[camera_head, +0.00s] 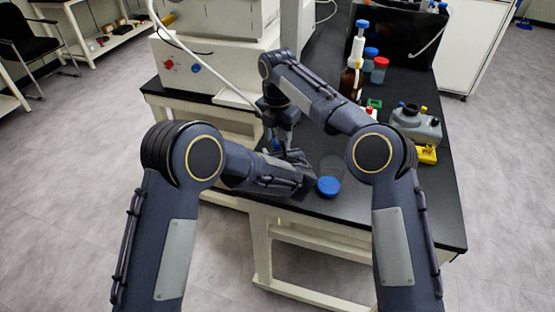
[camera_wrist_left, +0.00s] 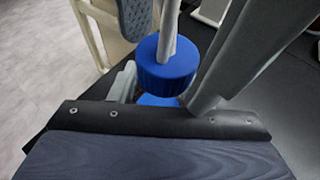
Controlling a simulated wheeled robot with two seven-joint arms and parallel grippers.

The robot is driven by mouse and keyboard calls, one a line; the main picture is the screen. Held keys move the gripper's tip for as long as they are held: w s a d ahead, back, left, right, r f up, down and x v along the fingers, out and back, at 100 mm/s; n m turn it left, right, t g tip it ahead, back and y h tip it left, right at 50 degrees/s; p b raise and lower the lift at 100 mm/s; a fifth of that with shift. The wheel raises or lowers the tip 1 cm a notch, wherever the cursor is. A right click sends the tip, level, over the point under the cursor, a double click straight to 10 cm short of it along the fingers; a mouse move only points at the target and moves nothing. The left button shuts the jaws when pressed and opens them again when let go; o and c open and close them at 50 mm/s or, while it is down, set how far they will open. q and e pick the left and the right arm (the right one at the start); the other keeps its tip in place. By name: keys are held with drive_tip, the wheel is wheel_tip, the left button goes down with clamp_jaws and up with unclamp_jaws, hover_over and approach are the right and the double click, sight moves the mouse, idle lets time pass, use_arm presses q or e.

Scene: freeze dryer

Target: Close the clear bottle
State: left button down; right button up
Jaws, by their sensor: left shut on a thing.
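My left gripper (camera_head: 284,150) is low over the table's left front part, its fingers partly hidden. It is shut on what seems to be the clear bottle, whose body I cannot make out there. In the left wrist view a blue screw cap (camera_wrist_left: 165,68) is upright ahead of the palm, with another blue part (camera_wrist_left: 158,100) below it. A pale narrow piece meets the cap from above. My right gripper (camera_head: 277,128) points down there; its fingertips are unclear. A small blue patch (camera_head: 275,145) shows below it.
A clear cylinder (camera_head: 332,165) with a blue lid (camera_head: 329,187) at its near side is right of the grippers. A brown bottle (camera_head: 350,82), a red-capped jar (camera_head: 379,70) and a grey canister (camera_head: 415,124) stand further right. The table's front right is clear.

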drive_tip(key=shift+r, duration=2.25)
drive_tip(key=shift+c, duration=0.2)
wheel_tip(320, 180, up, 2)
drive_tip(key=shift+w+a+r+n, duration=0.1)
drive_tip(key=shift+r+n, duration=0.1)
drive_tip(key=shift+n, duration=0.9)
drive_tip(key=shift+r+n, duration=0.55)
drive_tip(key=shift+n, duration=0.05)
drive_tip(key=shift+f, duration=0.1)
